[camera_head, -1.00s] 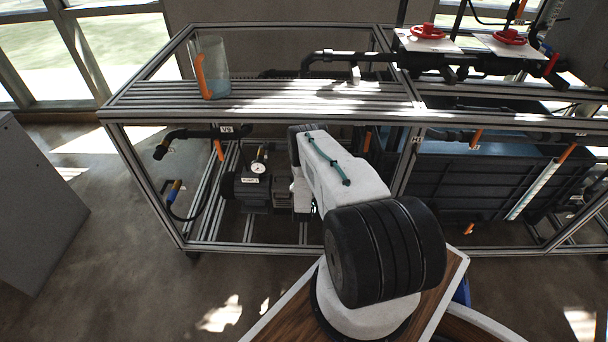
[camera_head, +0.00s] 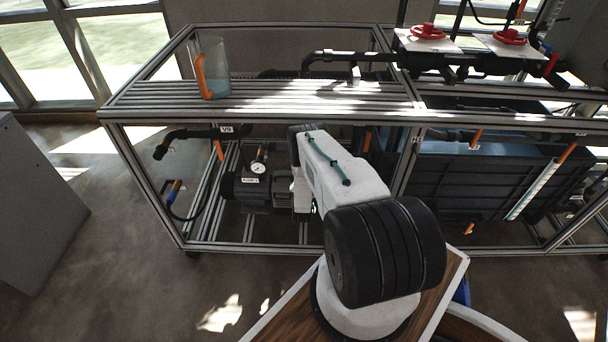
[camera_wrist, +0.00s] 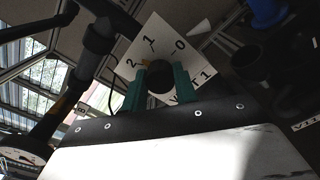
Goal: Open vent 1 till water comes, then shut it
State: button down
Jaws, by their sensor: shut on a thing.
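In the wrist view, the green fingers of my gripper (camera_wrist: 163,85) are shut on a round dark knob (camera_wrist: 161,77). The knob sits on a white plate (camera_wrist: 166,40) marked 2, 1 and 0. My fingers cover part of the lettering at the plate's lower edge, which ends in "T 1". A small yellow mark (camera_wrist: 147,63) shows at the knob's edge, on the side of the 2 and 1. In the head view my own arm hides the knob and most of my gripper. No running water shows in either view.
A metal frame rig (camera_head: 240,111) fills the middle, with a clear jug (camera_head: 217,62) on its slatted top. A pressure gauge (camera_head: 258,167) and a pump (camera_head: 247,190) are below. Red handwheels (camera_head: 428,31) and a dark tank (camera_head: 465,185) are at right.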

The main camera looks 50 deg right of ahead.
jog(key=shift+f, duration=0.1)
jog(key=c, duration=1.1)
grip_release()
jog(key=shift+a, duration=0.1)
jog(key=s+a+m, duration=0.6)
jog(key=a+m, duration=0.1)
jog(key=m, duration=0.3)
jog(key=shift+m, duration=0.3)
jog(key=shift+x, duration=4.7)
grip_shut()
